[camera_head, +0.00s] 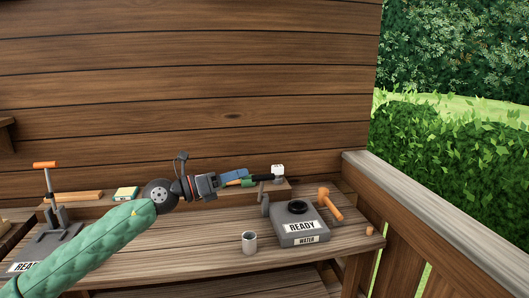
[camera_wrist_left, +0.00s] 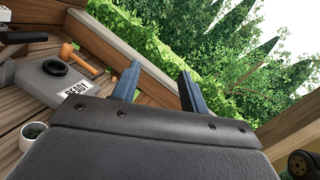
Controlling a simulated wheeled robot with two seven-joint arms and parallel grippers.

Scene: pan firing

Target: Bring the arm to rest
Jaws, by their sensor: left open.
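My left arm, in a green padded sleeve, comes in from the left in the head view. My left gripper (camera_head: 236,177) has blue fingers that point right, in front of the back ledge. In the left wrist view its two fingers (camera_wrist_left: 158,84) are spread apart with nothing between them. It appears raised above the bench, and no object touches the fingertips there. My right gripper is in neither view.
A grey READY/WATER box (camera_head: 302,225), a mallet (camera_head: 330,204) and a cup (camera_head: 249,243) stand on the bench's right half. An orange-handled press (camera_head: 57,215) stands left. A white-ended tool (camera_head: 277,172) is on the ledge (camera_head: 90,208). A railing (camera_head: 430,215) bounds the right.

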